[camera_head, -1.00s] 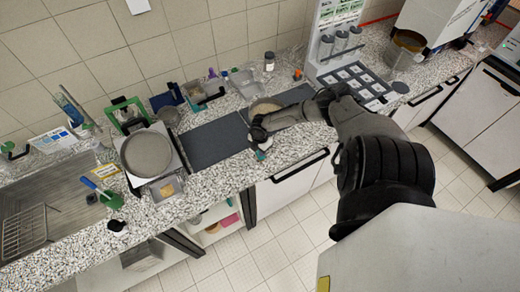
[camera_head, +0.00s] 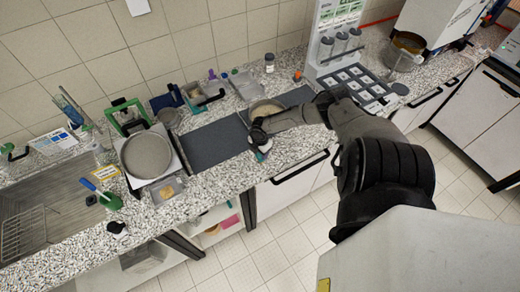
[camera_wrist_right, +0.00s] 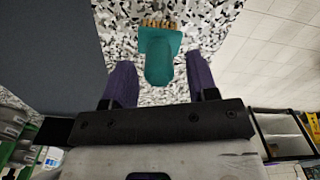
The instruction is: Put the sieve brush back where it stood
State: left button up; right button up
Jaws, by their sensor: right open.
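The sieve brush (camera_wrist_right: 158,58) shows in the right wrist view as a teal rounded handle with a row of tan bristles at its far end. It is over the speckled counter (camera_wrist_right: 210,30), and I cannot tell whether it touches the top. My right gripper (camera_wrist_right: 161,76) is open, with its two purple fingers apart on either side of the handle's near end, and a gap shows on each side. In the head view my right gripper (camera_head: 262,146) is low at the counter's front edge and mostly hides the brush. My left gripper is not in view.
Dark mats (camera_head: 215,142) lie left of my right gripper. A round sieve pan (camera_head: 265,106) sits just behind it. A larger pan (camera_head: 146,154) stands further left, near the sink (camera_head: 45,205). A rack with jars (camera_head: 340,45) stands behind right.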

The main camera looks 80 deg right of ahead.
notch_tip(320, 180, up, 11)
jog(key=s+a+f+y, duration=0.1)
jog(key=s+a+f, duration=0.1)
jog(key=a, duration=0.7)
jog(key=s+a+f+y, duration=0.1)
jog(key=a+f, duration=0.1)
jog(key=a, duration=0.7)
jog(key=s+a+f, duration=0.2)
jog(key=a, duration=0.7)
jog(key=s+a+r+m+t+h, duration=0.1)
jog(key=a+r+m+t, duration=0.2)
jog(key=a+r+m, duration=0.7)
notch_tip(320, 180, up, 2)
jog(key=shift+s+a+r+t+h, duration=0.1)
jog(key=shift+s+a+t+h, duration=0.25)
jog(key=shift+a, duration=0.4)
jog(key=shift+w, duration=0.1)
